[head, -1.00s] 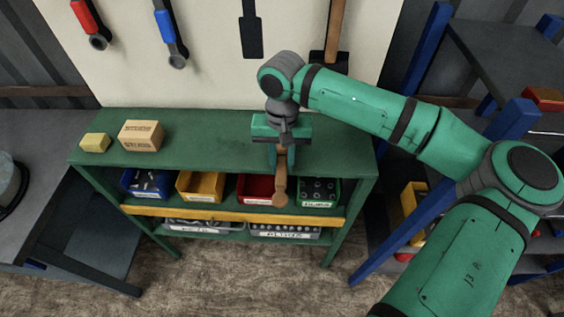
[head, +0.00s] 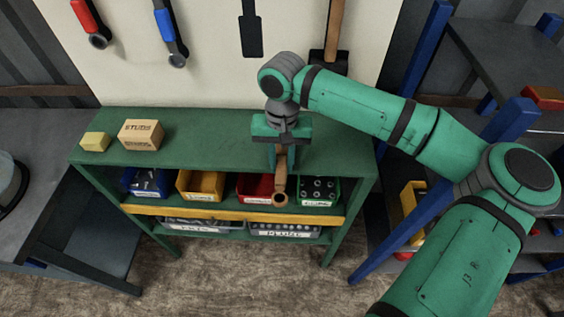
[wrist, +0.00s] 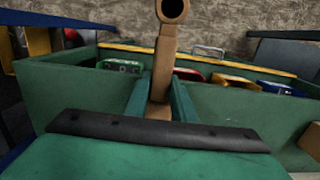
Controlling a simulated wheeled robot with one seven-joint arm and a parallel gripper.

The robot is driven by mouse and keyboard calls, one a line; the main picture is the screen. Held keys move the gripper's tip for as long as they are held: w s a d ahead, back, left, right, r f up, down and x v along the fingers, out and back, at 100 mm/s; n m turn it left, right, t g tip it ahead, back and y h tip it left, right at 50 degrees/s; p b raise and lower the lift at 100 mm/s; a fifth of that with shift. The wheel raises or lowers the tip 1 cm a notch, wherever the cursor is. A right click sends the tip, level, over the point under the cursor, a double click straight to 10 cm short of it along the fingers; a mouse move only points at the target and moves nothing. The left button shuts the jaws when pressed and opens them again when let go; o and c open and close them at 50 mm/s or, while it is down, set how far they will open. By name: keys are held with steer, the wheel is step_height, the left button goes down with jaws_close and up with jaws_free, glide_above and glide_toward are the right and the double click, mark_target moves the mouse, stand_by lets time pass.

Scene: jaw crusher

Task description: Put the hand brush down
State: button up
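The hand brush shows as a light-brown wooden handle (head: 280,183) with a dark hole in its end. The handle sticks out toward me past the front edge of the green bench (head: 225,152). My gripper (head: 281,157) is over the right part of the bench top, with its fingers shut around the handle. In the wrist view the handle (wrist: 164,60) runs between the two green fingers (wrist: 161,98), hole end up. The brush head and bristles are hidden by my gripper, so I cannot tell whether the brush touches the bench top.
A cardboard box (head: 141,135) and a yellow block (head: 95,142) stand on the bench's left. Coloured bins, including a yellow one (head: 200,187), fill the shelf below. Tools hang on the back board (head: 215,60). The bench top between box and gripper is clear.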

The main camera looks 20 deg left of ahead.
mark_target(282, 159)
step_height(282, 159, up, 12)
steer(key=shift+w+r, duration=0.15)
steer(key=shift+w, duration=0.2)
steer(key=shift+a, duration=0.15)
stand_by(0.4)
